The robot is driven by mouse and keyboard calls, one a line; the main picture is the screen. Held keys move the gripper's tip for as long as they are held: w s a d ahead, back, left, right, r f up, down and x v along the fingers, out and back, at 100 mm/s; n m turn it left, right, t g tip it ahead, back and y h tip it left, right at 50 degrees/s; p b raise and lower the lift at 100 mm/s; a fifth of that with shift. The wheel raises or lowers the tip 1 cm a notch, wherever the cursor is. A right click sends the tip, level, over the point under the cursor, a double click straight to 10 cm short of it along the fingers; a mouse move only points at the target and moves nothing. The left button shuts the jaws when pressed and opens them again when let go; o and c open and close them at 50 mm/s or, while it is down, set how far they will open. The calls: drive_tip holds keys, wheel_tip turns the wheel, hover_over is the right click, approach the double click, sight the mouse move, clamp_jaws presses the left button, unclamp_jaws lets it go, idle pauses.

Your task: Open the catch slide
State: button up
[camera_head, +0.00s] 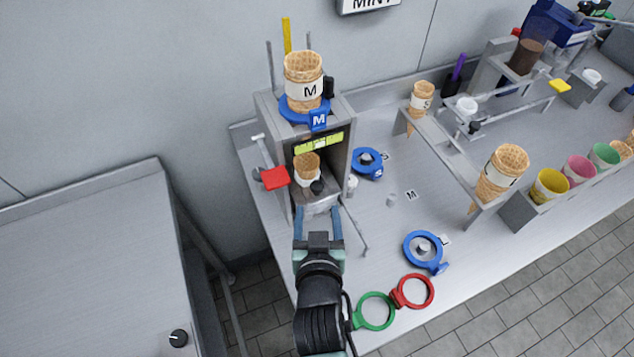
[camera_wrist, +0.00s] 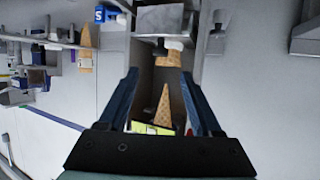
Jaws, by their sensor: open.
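A grey dispenser box (camera_head: 345,110) stands at the left of the counter. A stack of cones marked M (camera_head: 304,78) sits upright in a blue ring holder (camera_head: 290,106) on its top. In its open front, a cone (camera_head: 307,168) hangs under a yellow-green strip (camera_head: 319,143). A black knob (camera_head: 317,187) sits below the cone, and a red tab (camera_head: 274,178) is at the left side. I cannot tell which part is the catch slide. My gripper (camera_head: 318,210) is open and empty in front of the lower opening. In the wrist view, its fingers (camera_wrist: 160,74) flank the cone (camera_wrist: 163,108).
A blue ring (camera_head: 367,163) lies right of the box. Another blue ring (camera_head: 410,249), a red ring (camera_head: 427,282) and a green ring (camera_head: 361,319) lie near the front edge. Cone stands, one holding a cone (camera_head: 502,171), are at right. A thin rod (camera_head: 355,228) projects beside my gripper.

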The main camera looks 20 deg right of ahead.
sight(317, 186)
drive_tip(key=x, duration=0.9)
clamp_jaws()
idle(1.4)
